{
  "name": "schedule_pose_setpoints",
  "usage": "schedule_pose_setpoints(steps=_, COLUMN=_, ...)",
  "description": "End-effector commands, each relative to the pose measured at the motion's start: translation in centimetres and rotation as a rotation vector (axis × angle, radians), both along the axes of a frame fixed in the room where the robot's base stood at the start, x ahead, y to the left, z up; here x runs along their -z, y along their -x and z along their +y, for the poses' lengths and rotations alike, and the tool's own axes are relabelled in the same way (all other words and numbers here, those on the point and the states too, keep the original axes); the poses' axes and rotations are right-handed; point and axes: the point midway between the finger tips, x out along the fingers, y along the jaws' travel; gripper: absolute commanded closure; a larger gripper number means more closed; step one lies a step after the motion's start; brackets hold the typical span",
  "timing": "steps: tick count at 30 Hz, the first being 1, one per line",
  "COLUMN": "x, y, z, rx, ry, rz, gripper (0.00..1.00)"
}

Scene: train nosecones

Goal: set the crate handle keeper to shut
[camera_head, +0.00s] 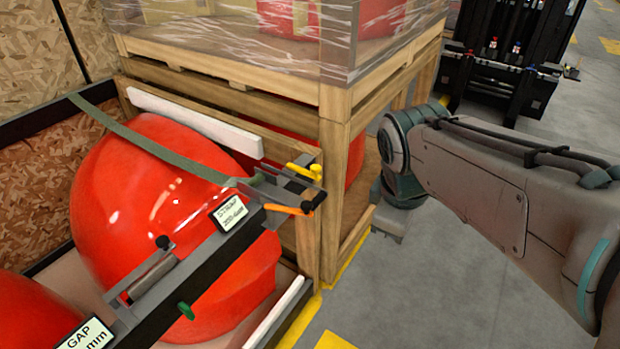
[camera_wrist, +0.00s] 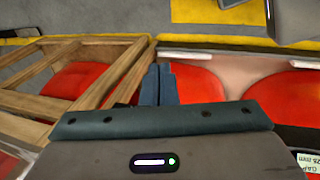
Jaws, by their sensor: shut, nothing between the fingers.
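In the head view a dark beam runs along the front of the crate with the red nosecones (camera_head: 150,190). At its far end are a yellow lever (camera_head: 303,171) and an orange lever (camera_head: 285,208) with a dark knob, beside grey metal brackets. I cannot tell which of these parts is the handle keeper, or its setting. My gripper (camera_wrist: 158,72) shows in the wrist view with its two dark fingers together and empty. No keeper or lever is clear in that view. In the head view my arm is right of the levers, apart from them, and its fingers are not distinguishable.
A wooden crate frame (camera_head: 335,180) under wrapped goods stands just behind the levers. A label plate (camera_head: 229,213) and a green knob (camera_head: 186,311) are on the beam. A forklift (camera_head: 510,60) stands farther back; grey floor is open at right.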

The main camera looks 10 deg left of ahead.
Motion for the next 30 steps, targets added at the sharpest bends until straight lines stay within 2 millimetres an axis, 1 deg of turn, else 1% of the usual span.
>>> schedule_pose_setpoints(steps=1, x=-0.2, y=-0.7, z=1.9, rx=-0.167, ry=0.047, rz=0.01, gripper=1.0)
schedule_pose_setpoints(steps=4, x=-1.0, y=-1.6, z=5.6, rx=-0.505, ry=0.141, rz=0.027, gripper=1.0)
schedule_pose_setpoints(steps=6, x=-1.4, y=-1.9, z=8.3, rx=-0.74, ry=0.205, rz=0.039, gripper=1.0)
schedule_pose_setpoints(steps=9, x=-2.0, y=-2.1, z=11.9, rx=-1.048, ry=0.288, rz=0.053, gripper=1.0)
schedule_pose_setpoints(steps=12, x=-2.4, y=-1.9, z=15.1, rx=-1.306, ry=0.357, rz=0.061, gripper=1.0)
schedule_pose_setpoints(steps=15, x=-2.7, y=-1.6, z=17.4, rx=-1.494, ry=0.409, rz=0.066, gripper=1.0)
schedule_pose_setpoints(steps=18, x=-2.8, y=-1.3, z=18.7, rx=-1.611, ry=0.441, rz=0.07, gripper=1.0)
schedule_pose_setpoints(steps=20, x=-2.8, y=-1.3, z=19.2, rx=-1.651, ry=0.452, rz=0.071, gripper=1.0)
schedule_pose_setpoints(steps=23, x=-2.3, y=-1.4, z=19.4, rx=-1.677, ry=0.46, rz=0.073, gripper=1.0)
schedule_pose_setpoints(steps=26, x=-1.0, y=-1.7, z=19.3, rx=-1.677, ry=0.459, rz=0.077, gripper=1.0)
schedule_pose_setpoints(steps=30, x=1.7, y=-2.5, z=19.1, rx=-1.676, ry=0.459, rz=0.077, gripper=1.0)
